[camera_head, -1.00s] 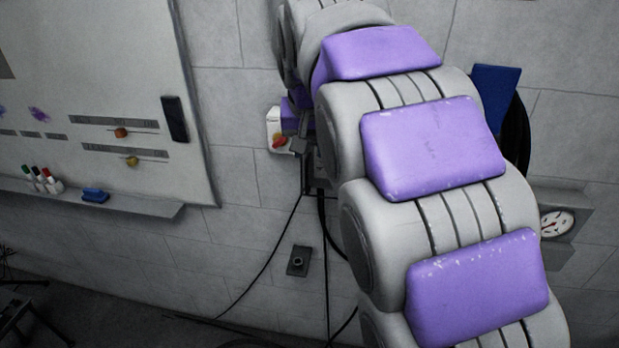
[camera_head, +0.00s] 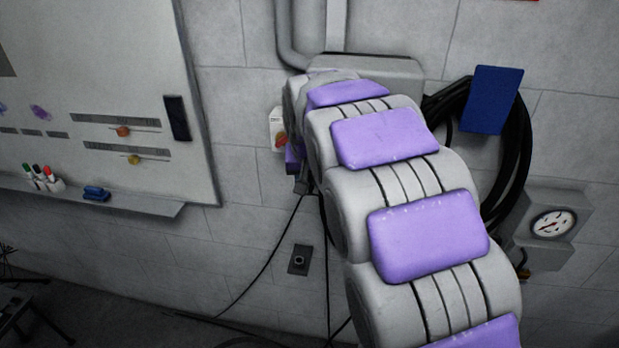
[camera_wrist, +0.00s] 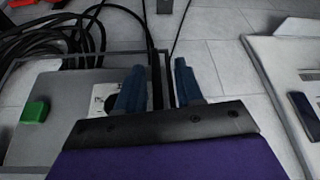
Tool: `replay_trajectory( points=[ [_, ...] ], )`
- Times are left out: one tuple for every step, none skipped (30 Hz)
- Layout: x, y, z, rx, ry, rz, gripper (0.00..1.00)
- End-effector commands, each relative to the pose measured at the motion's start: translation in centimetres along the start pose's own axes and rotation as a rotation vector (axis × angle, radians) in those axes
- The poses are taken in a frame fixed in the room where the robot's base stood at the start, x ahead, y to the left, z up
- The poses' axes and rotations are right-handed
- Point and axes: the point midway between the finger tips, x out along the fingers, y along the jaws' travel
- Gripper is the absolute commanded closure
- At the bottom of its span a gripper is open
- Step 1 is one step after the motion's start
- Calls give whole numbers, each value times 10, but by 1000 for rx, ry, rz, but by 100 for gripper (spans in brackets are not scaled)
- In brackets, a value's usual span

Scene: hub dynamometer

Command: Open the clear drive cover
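The left finger overlaps a white plate with a dark round part (camera_wrist: 104,96) near the panel's right side. I see no contact. In the head view my arm reaches toward the wall and hides the cover; the fingers cannot be made out there.
A whiteboard (camera_head: 95,80) with a marker ledge (camera_head: 130,202) is at left. A white box with a red-orange part (camera_head: 278,130) is on the wall. Black hose (camera_head: 515,175), a blue panel (camera_head: 492,100) and a gauge (camera_head: 553,224) are at right. Cables (camera_head: 262,262) hang below.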

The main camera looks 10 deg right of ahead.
Motion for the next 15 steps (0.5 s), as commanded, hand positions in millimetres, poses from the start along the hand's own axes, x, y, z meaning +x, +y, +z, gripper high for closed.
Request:
replay_trajectory(
  points=[
    [0, 1, 0, 0, 0, 0, 64],
    [0, 1, 0, 1, 0, -1, 64],
    [0, 2, 0, 1, 0, -1, 66],
    [0, 2, 0, 1, 0, -1, 69],
    [0, 2, 0, 1, 0, -1, 72],
    [0, 2, 0, 1, -1, -1, 75],
    [0, 3, -1, 1, -1, -2, 78],
    [0, 3, -1, 2, -1, -2, 81],
    [0, 4, -1, 2, -1, -3, 85],
    [0, 4, -1, 2, -1, -3, 88],
    [0, 4, -1, 2, -1, -3, 91],
    [0, 3, -1, 2, -1, -3, 95],
    [0, 3, -1, 2, -1, -2, 97],
    [0, 3, -1, 2, -1, -1, 100],
    [0, 2, -1, 1, -1, -1, 100]
  ],
)
